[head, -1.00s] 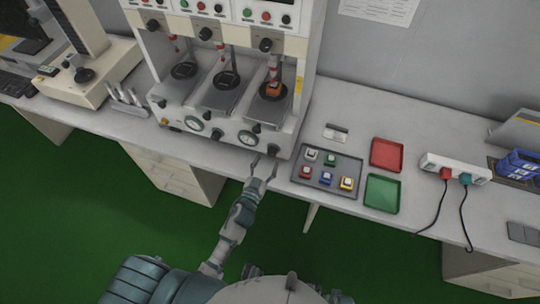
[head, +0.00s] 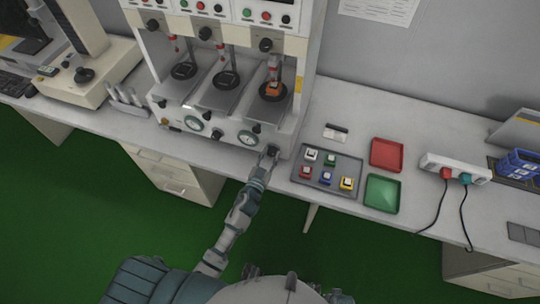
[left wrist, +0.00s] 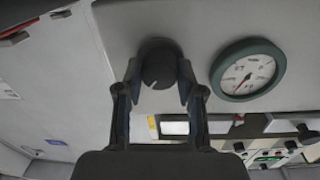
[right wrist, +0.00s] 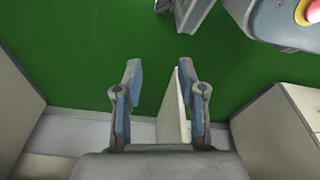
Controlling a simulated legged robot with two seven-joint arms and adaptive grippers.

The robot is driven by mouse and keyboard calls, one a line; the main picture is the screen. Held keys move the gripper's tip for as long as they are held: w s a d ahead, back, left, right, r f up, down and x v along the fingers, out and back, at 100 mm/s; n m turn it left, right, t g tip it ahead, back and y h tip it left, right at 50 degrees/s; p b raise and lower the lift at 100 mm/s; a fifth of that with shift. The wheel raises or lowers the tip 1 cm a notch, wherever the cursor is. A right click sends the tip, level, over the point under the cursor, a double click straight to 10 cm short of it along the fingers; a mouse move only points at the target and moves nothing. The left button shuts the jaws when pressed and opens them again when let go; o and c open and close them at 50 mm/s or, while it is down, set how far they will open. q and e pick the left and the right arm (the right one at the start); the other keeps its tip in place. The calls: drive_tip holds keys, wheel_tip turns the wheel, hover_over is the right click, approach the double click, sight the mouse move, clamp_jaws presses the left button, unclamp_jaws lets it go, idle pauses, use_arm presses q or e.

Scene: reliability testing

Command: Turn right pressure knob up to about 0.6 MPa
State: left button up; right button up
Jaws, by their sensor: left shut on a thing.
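The black right pressure knob (head: 274,150) is on the lower front of the white test machine (head: 212,90), at its right end. My left gripper (head: 268,156) is shut on it, with one finger on each side, as the left wrist view shows (left wrist: 160,85). The knob (left wrist: 157,66) has a small white mark on its face. The round pressure gauge (left wrist: 248,70) beside it has a white dial and a dark rim; its needle slants to the lower left, and the value is too small to read. My right gripper (right wrist: 159,75) is open and empty above the green floor.
A grey tray (head: 325,180) with several coloured small parts lies just right of the knob. Red (head: 387,154) and green (head: 382,193) trays and a power strip (head: 455,169) lie farther right. A second gauge (head: 194,123) is left on the machine.

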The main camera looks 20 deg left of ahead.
use_arm(q)
drive_tip(key=shift+m, duration=0.5)
drive_tip(key=o, duration=1.1)
drive_tip(key=shift+o, duration=0.2)
drive_tip(key=shift+s, duration=0.1)
drive_tip(key=s+a, duration=0.1)
drive_tip(key=s, duration=1)
drive_tip(key=shift+s, duration=0.35)
drive_tip(key=shift+f, duration=0.1)
